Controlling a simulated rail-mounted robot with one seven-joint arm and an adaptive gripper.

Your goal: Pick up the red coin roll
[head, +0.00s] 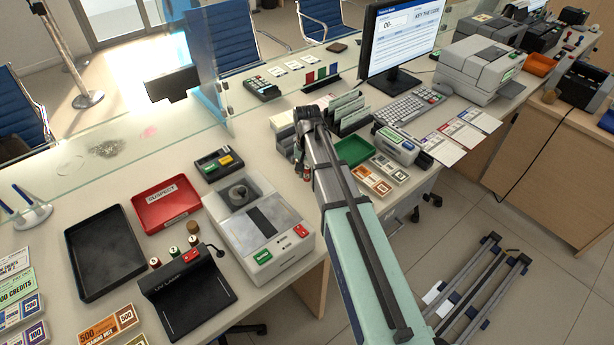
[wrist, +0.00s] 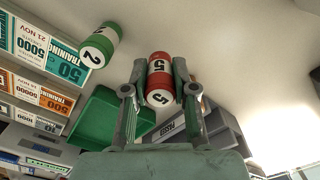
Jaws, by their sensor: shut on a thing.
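The red coin roll (wrist: 160,70) has a pale label band and the number 5. In the wrist view it stands between the two fingers of my gripper (wrist: 160,88), which are shut on it from both sides. I cannot tell whether it is clear of the counter. A green coin roll (wrist: 98,47) with a white band marked 2 lies apart from it, up and to the left. In the head view my gripper (head: 304,165) is largely hidden by my arm, over the counter near the note rack.
A green tray (wrist: 94,121) is close to my gripper; the same tray shows in the head view (head: 354,152). Banknote bundles (wrist: 50,45) lie to the left in the wrist view. The coin machine (head: 250,215), red tray (head: 165,203) and glass screen (head: 203,75) stand around the counter.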

